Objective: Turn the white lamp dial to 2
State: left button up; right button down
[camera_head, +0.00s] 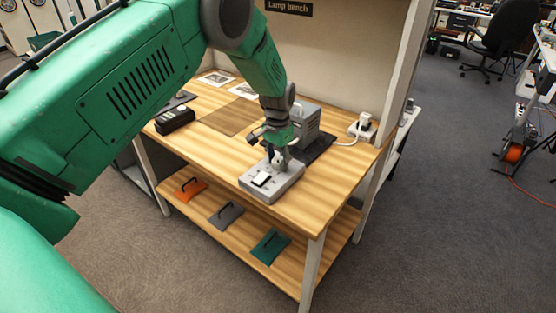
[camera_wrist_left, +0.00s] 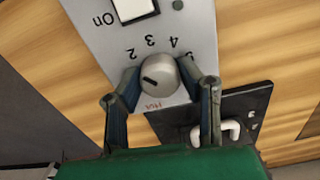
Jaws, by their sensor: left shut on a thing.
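The lamp dial (camera_wrist_left: 165,72) is a round silvery-grey knob on a light grey control box (camera_wrist_left: 190,20). Upside-down numerals 2, 3 and 4 arc around it in the left wrist view; another beside 4 is partly covered. A dark pointer mark on the dial faces left, below the 2 in the picture. My left gripper (camera_wrist_left: 168,84) is shut on the dial, one finger on each side. In the head view my left gripper (camera_head: 280,158) reaches down to the back of the control box (camera_head: 272,190), hiding the dial. My right gripper is not in view.
The box has a white rocker switch (camera_head: 262,179) marked "On". A grey unit (camera_head: 303,118) on a dark mat stands behind my gripper. A black device (camera_head: 175,119) is at left; a white plug (camera_head: 364,120) sits at right. The wooden bench (camera_head: 325,190) is clear at front right.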

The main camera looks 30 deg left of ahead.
aim_at(278, 158)
pick_arm(q)
jog(key=shift+w+r, duration=0.2)
jog(key=shift+w, duration=0.15)
jog(key=o, duration=1.1)
jog(key=shift+o, duration=0.2)
jog(key=shift+f, duration=0.15)
jog(key=shift+s, duration=0.1)
jog(key=shift+r, duration=0.35)
notch_tip(278, 158, up, 11)
